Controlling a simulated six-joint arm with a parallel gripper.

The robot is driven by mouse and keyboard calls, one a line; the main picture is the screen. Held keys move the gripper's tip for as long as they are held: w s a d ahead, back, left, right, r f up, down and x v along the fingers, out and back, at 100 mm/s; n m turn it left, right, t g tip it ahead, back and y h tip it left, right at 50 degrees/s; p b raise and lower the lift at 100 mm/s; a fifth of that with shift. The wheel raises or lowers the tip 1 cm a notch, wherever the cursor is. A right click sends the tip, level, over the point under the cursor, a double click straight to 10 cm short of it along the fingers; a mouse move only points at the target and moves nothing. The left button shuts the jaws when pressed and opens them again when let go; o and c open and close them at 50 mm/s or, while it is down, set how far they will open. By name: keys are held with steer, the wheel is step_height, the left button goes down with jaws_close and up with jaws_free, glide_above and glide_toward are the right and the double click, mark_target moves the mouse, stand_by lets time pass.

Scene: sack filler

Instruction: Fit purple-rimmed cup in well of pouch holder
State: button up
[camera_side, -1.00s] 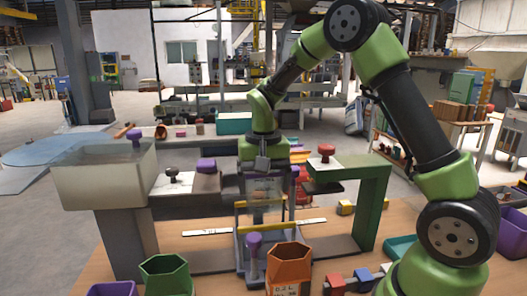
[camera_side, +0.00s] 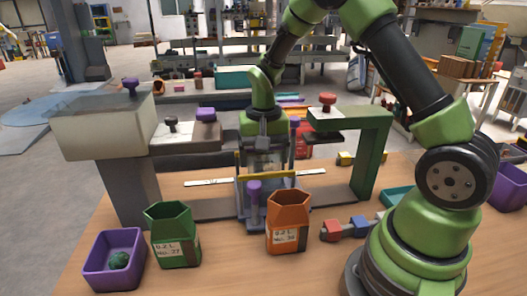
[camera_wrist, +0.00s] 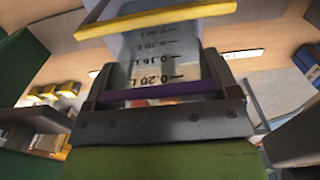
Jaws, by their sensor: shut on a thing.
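The purple-rimmed cup (camera_wrist: 160,60) is clear with black volume marks. Its purple rim lies between the fingers of my gripper (camera_wrist: 160,92) in the wrist view. My gripper (camera_side: 265,136) is shut on the cup, which hangs below it over the pouch holder in the side view. The pouch holder (camera_side: 264,212) is a blue-grey frame with a yellow bar (camera_side: 268,177) across its top and a purple knob in front. The bar (camera_wrist: 155,18) crosses near the cup's lower end in the wrist view. The well is hidden, and I cannot tell whether the cup's bottom is inside it.
A green box (camera_side: 172,250), an orange box (camera_side: 288,236) and a purple bin (camera_side: 114,274) stand in front. A frosted tank (camera_side: 106,130) on a grey column is at left. A green arch (camera_side: 372,150) with a red knob stands close at right.

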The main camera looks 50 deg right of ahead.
steer(key=shift+f, duration=0.15)
steer(key=shift+f, duration=2.35)
steer(key=o, duration=0.8)
